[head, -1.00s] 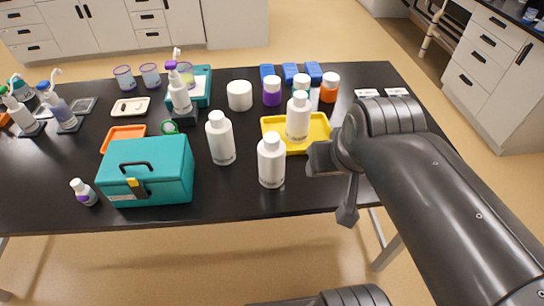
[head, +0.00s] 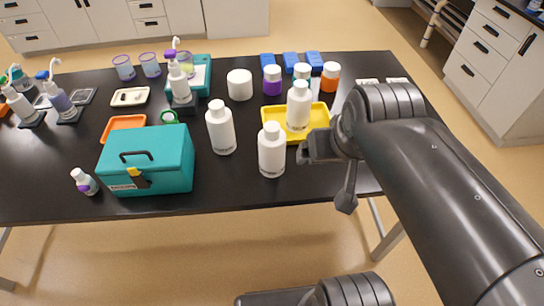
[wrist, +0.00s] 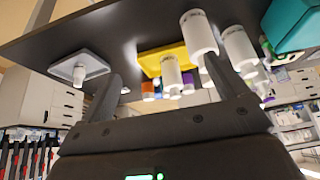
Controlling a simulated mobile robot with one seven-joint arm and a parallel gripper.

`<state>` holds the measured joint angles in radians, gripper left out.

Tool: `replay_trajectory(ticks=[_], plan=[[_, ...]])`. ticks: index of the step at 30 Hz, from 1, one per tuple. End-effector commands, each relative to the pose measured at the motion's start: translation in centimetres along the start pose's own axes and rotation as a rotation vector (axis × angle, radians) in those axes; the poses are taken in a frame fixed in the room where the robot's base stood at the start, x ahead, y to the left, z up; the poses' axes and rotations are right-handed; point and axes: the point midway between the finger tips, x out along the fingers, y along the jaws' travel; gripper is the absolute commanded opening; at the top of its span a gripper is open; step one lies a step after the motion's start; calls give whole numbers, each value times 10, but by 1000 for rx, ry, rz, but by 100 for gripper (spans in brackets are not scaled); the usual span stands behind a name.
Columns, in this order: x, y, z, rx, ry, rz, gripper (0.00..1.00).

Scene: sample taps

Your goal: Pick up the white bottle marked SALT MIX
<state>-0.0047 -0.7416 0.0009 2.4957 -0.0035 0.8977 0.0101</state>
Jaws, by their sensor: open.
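Three similar white bottles stand upright on the black table: a front one (head: 271,151), a left one (head: 220,128) and one at the yellow tray (head: 298,107). Their labels are too small to read, so I cannot tell which is SALT MIX. My gripper (head: 308,149) is just right of the front bottle, apart from it and empty. In the wrist view its open fingers (wrist: 162,70) frame the bottle at the tray (wrist: 171,76). The front bottle (wrist: 199,34) and left bottle (wrist: 238,50) appear toward the right finger there.
A teal case (head: 147,165) stands left of the bottles. Behind are the yellow tray (head: 318,117), a white jar (head: 239,85), and purple-labelled (head: 272,83) and orange (head: 330,78) bottles. Bare table lies between the case and the left bottle.

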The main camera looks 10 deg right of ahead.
Motion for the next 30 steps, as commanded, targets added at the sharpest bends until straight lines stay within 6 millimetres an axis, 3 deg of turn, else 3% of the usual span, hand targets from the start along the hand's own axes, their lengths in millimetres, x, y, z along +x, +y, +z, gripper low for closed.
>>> replay_trajectory(ticks=[5, 15, 21, 26, 30], plan=[[14, -12, -23, 11, -29, 7, 91], [68, -67, -85, 55, -87, 30, 91], [88, -90, -100, 68, -97, 35, 91], [102, -94, -101, 73, -100, 36, 91], [125, -93, -98, 73, -101, 37, 91]])
